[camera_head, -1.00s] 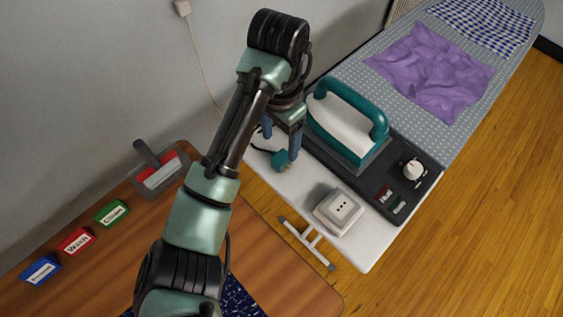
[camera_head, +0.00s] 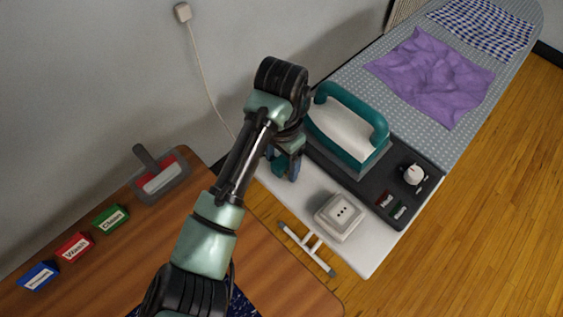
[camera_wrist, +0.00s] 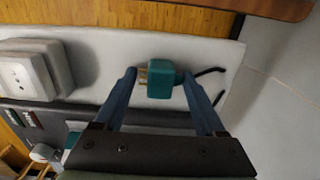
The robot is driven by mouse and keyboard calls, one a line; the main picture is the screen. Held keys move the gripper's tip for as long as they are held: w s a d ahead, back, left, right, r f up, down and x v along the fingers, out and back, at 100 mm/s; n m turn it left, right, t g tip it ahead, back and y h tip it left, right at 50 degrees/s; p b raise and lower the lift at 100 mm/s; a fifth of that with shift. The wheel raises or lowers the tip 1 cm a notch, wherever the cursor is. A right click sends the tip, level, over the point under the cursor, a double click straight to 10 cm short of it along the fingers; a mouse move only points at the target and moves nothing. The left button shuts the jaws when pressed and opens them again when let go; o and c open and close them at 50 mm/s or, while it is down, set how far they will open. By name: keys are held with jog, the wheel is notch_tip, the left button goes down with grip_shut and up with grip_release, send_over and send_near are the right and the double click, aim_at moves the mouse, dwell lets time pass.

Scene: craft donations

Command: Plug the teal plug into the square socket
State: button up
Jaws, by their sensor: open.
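The teal plug (camera_wrist: 160,80) lies on the white end of the ironing board, with its prongs pointing left in the wrist view and a dark cord running off to the right. My gripper (camera_wrist: 159,73) is open, with one fingertip on either side of the plug and gaps showing. In the head view my gripper (camera_head: 283,170) is low over the board and hides most of the plug. The square socket (camera_head: 340,215) is a white block with small dark holes, to the right of my gripper. It also shows at the left of the wrist view (camera_wrist: 22,76).
A teal-handled iron (camera_head: 345,130) stands on a dark panel (camera_head: 405,165) with a white knob, right beside my gripper. A wooden table (camera_head: 250,260) with colored labeled blocks lies at the left. The white surface (camera_head: 300,195) between gripper and socket looks clear.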

aim_at(282, 161)
jog(key=c, duration=1.1)
notch_tip(282, 161, up, 10)
jog(key=p, duration=0.2)
jog(key=shift+r+p, duration=0.1)
jog(key=shift+p, duration=0.3)
jog(key=shift+c, duration=0.2)
